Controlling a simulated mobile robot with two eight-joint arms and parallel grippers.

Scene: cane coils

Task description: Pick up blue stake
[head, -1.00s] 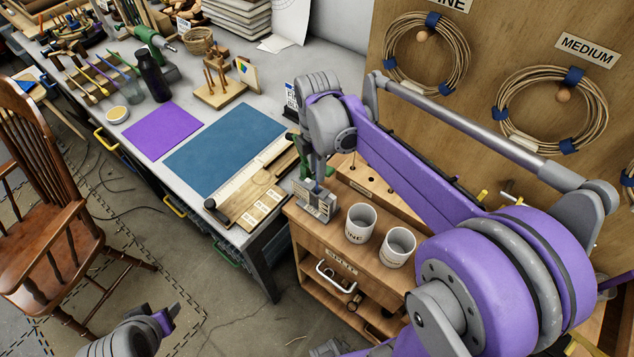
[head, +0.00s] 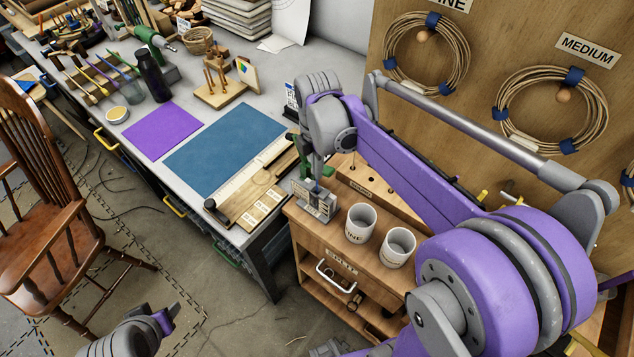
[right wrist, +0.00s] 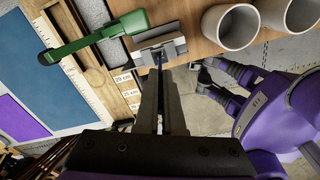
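The blue stake shows only as a small dark blue sliver (right wrist: 158,59) between my right fingertips in the right wrist view. It stands at a grey metal block (right wrist: 160,47) on the wooden cart top. In the head view the same block (head: 313,207) sits at the cart's left edge. My right gripper (head: 318,184) points down just above the block. Its two fingers (right wrist: 160,75) are nearly together, with the sliver between them, so it looks shut on the stake. The fingers hide most of the stake.
Two white cups (head: 360,222) and (head: 397,247) stand on the cart right of the block. A green-handled tool (right wrist: 95,37) lies close beside the block. The workbench carries a blue mat (head: 225,147) and a purple mat (head: 163,131). A chair (head: 45,215) stands at left.

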